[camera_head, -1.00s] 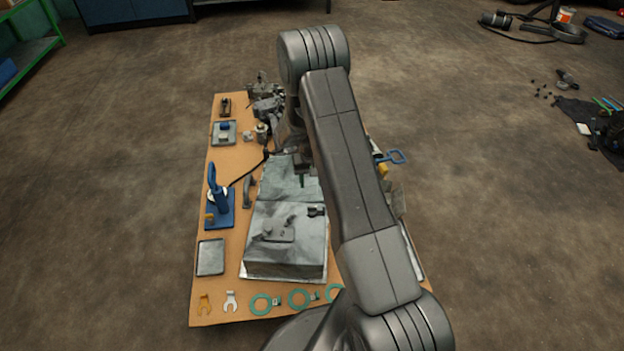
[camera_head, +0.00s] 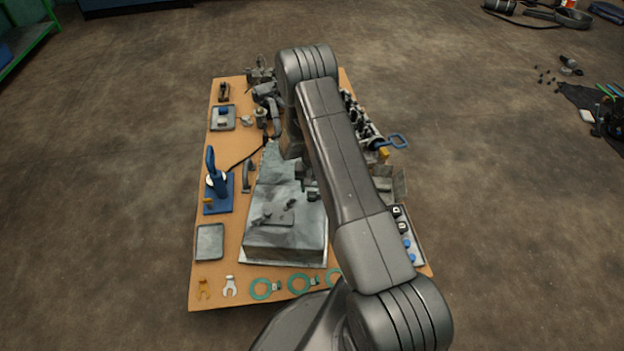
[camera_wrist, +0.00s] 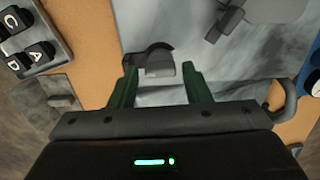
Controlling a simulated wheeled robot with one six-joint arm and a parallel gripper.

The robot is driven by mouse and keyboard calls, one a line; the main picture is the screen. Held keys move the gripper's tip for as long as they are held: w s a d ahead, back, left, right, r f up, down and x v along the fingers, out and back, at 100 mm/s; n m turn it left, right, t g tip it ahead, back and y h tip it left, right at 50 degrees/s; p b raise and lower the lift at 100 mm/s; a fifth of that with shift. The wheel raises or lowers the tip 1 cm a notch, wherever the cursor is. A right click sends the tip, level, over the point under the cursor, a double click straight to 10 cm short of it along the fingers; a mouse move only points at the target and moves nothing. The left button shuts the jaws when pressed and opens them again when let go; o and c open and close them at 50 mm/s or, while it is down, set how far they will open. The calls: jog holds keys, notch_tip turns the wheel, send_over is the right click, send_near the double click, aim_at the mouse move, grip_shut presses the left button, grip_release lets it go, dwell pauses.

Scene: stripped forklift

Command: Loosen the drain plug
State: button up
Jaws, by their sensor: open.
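The grey metal casing (camera_head: 285,240) lies on the orange-brown board, with a raised fitting (camera_head: 272,217) on its top. In the wrist view, a short grey cylindrical piece with a dark curved part, seemingly the drain plug (camera_wrist: 160,62), sits at the casing's edge. My gripper (camera_wrist: 160,75) is open, its two green fingers apart, one on each side of the plug in the picture. I cannot tell whether the tips reach around it or stop short. In the head view my gripper (camera_head: 307,188) is over the casing, partly hidden by my arm.
A blue stand (camera_head: 218,192) and an empty grey tray (camera_head: 210,242) are on the left. Green rings (camera_head: 261,289) lie along the front edge. A tray of lettered blocks (camera_head: 402,226) is on the right. A blue-handled tool (camera_head: 392,142) sticks out past the right edge.

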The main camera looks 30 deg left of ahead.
aim_at(312, 193)
jog(key=shift+f, duration=1.35)
jog(key=shift+c, duration=0.2)
jog(key=c, duration=0.7)
jog(key=shift+b, duration=0.35)
jog(key=n+b, duration=0.2)
jog(key=n, duration=0.2)
jog(key=shift+f+n, duration=0.1)
jog(key=shift+n, duration=0.2)
jog(key=shift+w+n, duration=0.1)
jog(key=shift+n, duration=0.8)
